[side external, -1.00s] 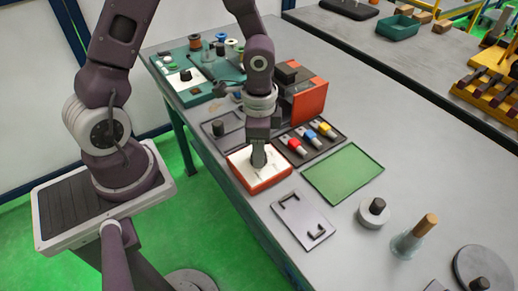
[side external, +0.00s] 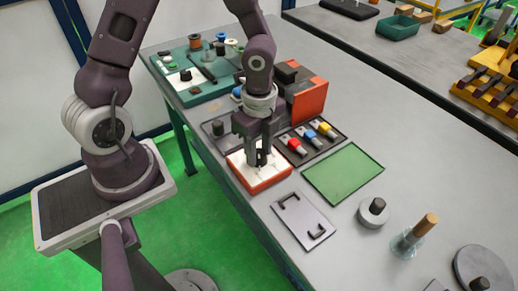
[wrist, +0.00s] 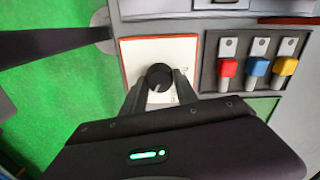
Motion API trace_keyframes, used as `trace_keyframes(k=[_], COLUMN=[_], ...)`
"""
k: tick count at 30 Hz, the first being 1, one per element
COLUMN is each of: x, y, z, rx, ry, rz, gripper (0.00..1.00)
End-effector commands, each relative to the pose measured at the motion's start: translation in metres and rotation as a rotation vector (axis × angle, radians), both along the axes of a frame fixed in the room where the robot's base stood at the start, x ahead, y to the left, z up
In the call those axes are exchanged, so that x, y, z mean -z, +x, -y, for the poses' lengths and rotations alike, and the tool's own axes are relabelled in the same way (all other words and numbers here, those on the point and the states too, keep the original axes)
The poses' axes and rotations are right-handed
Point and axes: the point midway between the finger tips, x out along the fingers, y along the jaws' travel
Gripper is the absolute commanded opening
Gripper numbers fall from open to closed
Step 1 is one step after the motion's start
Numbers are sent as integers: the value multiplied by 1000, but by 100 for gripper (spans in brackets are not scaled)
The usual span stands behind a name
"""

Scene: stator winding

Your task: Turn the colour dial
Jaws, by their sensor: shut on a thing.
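The colour dial is a round black knob (wrist: 159,77) on a white panel (wrist: 185,52) with an orange-red frame. The panel also shows in the side view (side external: 271,176), low on the near edge of the table. My gripper (wrist: 160,92) points down over the panel, with its two fingers on either side of the knob and shut on it. In the side view my gripper (side external: 258,161) stands over the panel; the knob is mostly hidden between the fingers.
Red, blue and yellow toggles (side external: 310,137) sit on a dark tray right of the panel. A green mat (side external: 343,174) and a grey plate with two black handles (side external: 303,220) lie nearby. An orange box (side external: 310,98) stands behind the gripper.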

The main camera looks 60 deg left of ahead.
Motion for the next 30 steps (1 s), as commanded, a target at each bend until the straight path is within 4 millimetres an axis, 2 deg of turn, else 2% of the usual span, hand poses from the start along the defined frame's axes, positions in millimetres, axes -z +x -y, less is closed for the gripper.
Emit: trace_keyframes(k=[19, 20, 23, 30], x=[-1, -1, 0, 0], y=[1, 1, 1, 0], z=[1, 1, 1, 0], rx=[49, 49, 48, 47], ry=[-1, -1, -1, -1], rz=[4, 4, 4, 2], gripper=[0, 37, 57, 57])
